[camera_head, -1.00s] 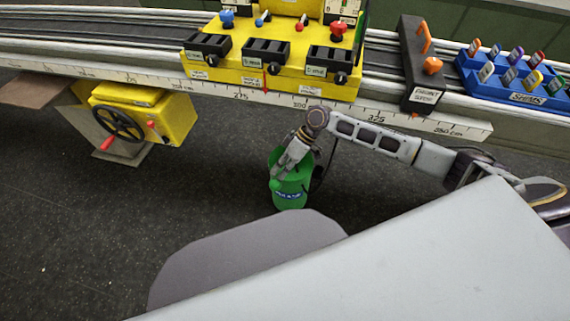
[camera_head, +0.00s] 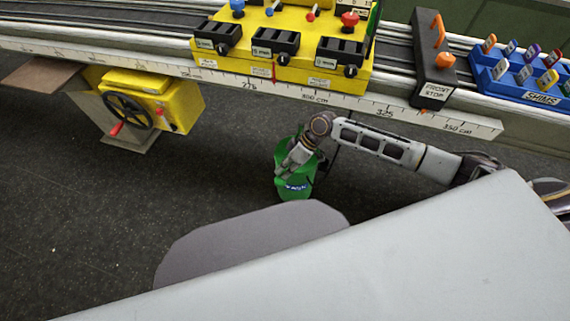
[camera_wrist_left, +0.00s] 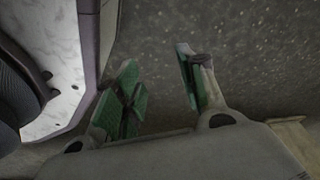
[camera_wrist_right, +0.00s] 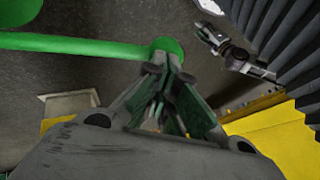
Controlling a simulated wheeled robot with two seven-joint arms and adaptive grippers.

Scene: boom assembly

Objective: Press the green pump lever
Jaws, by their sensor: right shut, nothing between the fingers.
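The green pump (camera_head: 297,190) stands on the dark floor below the rail in the head view. My right gripper (camera_head: 284,170) reaches down over it and hides part of its top. In the right wrist view the green lever (camera_wrist_right: 85,44) runs in from the left and ends in a round green knob (camera_wrist_right: 168,45). My right gripper (camera_wrist_right: 172,72) is shut and empty, with its fingertips at the knob; I cannot tell whether they touch it. My left gripper (camera_wrist_left: 162,88) is open and empty in the left wrist view, and out of the head view.
A long rail with a scale (camera_head: 210,76) crosses above the pump. It carries a yellow control block (camera_head: 300,70), a black front stop (camera_head: 433,75) and a blue shim tray (camera_head: 520,85). A yellow box with a handwheel (camera_head: 180,105) is at the left. Dark floor lies open at lower left.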

